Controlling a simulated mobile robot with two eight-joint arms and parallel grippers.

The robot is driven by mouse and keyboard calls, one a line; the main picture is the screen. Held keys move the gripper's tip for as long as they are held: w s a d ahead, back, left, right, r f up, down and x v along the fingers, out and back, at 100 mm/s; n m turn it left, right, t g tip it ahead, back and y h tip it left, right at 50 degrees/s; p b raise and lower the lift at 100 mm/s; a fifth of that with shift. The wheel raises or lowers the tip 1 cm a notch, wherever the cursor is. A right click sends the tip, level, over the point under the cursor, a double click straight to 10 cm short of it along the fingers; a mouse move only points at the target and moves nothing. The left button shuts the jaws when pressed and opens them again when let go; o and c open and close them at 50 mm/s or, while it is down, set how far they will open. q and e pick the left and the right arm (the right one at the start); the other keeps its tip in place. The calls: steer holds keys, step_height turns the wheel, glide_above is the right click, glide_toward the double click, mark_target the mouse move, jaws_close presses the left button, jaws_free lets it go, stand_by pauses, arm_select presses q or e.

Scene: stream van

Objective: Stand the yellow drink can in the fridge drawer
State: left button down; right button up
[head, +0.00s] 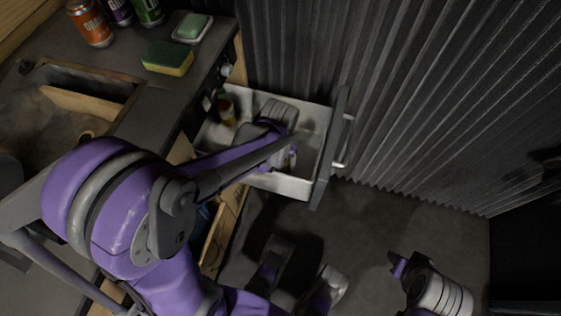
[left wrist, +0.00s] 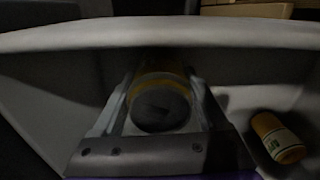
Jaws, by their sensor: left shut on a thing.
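The fridge drawer (head: 287,184) is pulled open, a pale bin with a grey front. My left arm reaches over it, and my left gripper (head: 284,134) is down inside the drawer space. In the left wrist view the gripper is shut on the yellow drink can (left wrist: 158,68), with a finger on each side. The can's dark round end faces the camera. In the head view my arm and gripper mostly hide the can, and I cannot tell whether it touches the drawer floor.
An orange-yellow container with a pale label (head: 227,111) is in the drawer's back left corner; it also shows in the left wrist view (left wrist: 278,137). The counter holds several cans, including an orange one (head: 90,22), a sponge (head: 168,58) and soap on a dish (head: 193,27). A corrugated wall (head: 400,90) stands beyond.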

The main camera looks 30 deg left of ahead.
arm_select(q)
steer(key=shift+f, duration=0.1)
jaws_free()
steer(key=shift+f, duration=0.15)
